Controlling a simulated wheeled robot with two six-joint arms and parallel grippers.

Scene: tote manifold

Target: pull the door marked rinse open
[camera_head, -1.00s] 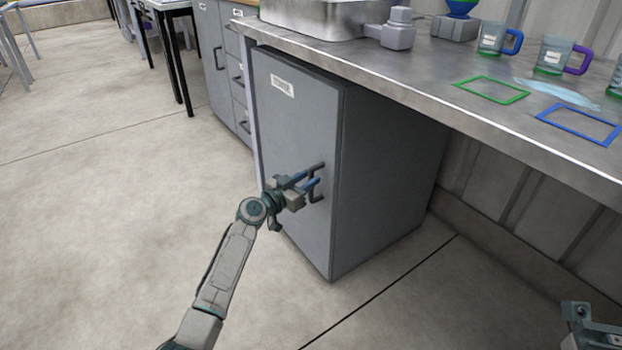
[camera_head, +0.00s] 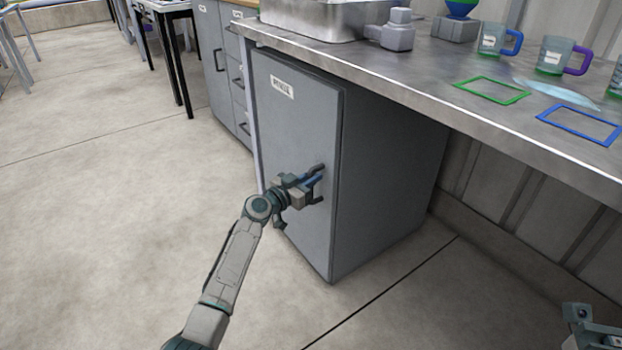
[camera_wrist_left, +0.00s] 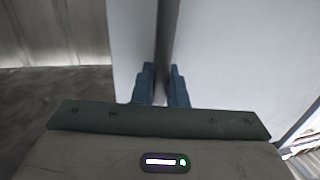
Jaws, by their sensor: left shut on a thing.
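The grey cabinet door (camera_head: 292,150) under the steel counter carries a small white label (camera_head: 282,87), too small to read surely. The door looks shut, flush with its cabinet. Its dark bar handle (camera_head: 318,172) is on the door's right side. My left gripper (camera_head: 312,181) is at the handle, its fingers shut on it and partly hiding it. In the left wrist view the two blue fingertips (camera_wrist_left: 161,88) stand close on either side of a dark vertical strip in front of the pale door (camera_wrist_left: 230,50). My right gripper does not show clearly.
The steel counter (camera_head: 400,75) overhangs the cabinet and bears a metal basin (camera_head: 315,20), mugs (camera_head: 553,55) and coloured frames (camera_head: 490,91). A drawer unit (camera_head: 226,75) stands at the back left. The floor (camera_head: 130,190) left of and before the door is clear.

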